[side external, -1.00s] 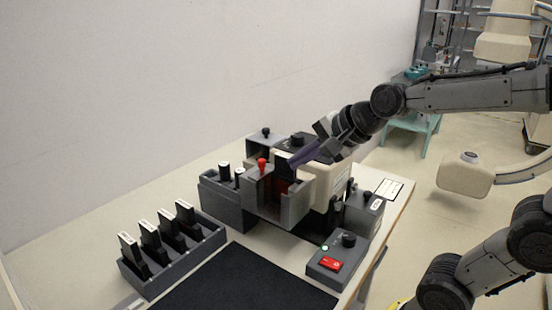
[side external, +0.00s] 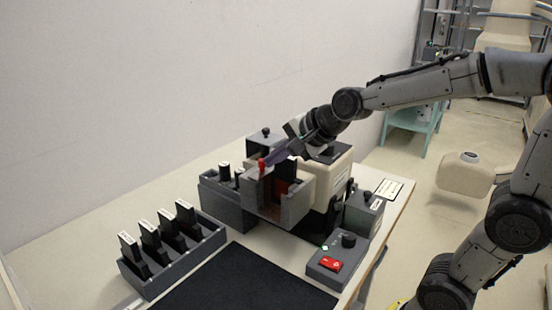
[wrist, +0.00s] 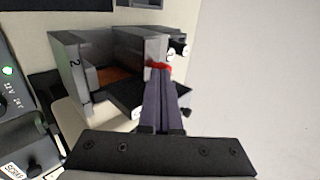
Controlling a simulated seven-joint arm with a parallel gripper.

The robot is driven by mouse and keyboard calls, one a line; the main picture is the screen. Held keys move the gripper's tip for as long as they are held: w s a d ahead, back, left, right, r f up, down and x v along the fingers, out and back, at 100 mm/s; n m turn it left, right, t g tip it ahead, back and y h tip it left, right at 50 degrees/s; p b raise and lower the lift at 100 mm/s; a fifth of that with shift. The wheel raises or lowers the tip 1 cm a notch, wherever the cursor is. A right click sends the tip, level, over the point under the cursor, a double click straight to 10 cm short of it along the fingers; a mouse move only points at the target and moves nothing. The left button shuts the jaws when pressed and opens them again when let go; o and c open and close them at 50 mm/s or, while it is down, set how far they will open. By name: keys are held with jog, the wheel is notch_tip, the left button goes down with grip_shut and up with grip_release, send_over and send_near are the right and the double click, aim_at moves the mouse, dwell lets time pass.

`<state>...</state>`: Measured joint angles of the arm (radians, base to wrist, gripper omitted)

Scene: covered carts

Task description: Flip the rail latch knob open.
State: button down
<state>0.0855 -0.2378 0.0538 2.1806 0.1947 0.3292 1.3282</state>
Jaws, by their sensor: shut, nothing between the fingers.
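The red knob (side external: 261,163) stands on top of the grey block at the left end of the cart assembly (side external: 290,210). In the wrist view the red knob (wrist: 158,66) shows right at the tips of my gripper, partly hidden by them. My gripper (side external: 270,158) has purple fingers that are shut with nothing between them. In the wrist view the closed fingers (wrist: 160,80) lie side by side, pointing at the knob. Their tips are at or beside the knob; I cannot tell whether they touch it.
A grey rack (side external: 165,255) with several black labelled modules stands at the left. A control box (side external: 338,262) with a red switch and a green light sits in front right. A black mat (side external: 240,285) lies in front, clear. The wall is behind.

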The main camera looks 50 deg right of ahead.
jog(key=shift+w, duration=1)
jog(key=s, duration=0.3)
jog(key=shift+s, duration=0.35)
jog(key=v, duration=1)
jog(key=shift+s, duration=0.2)
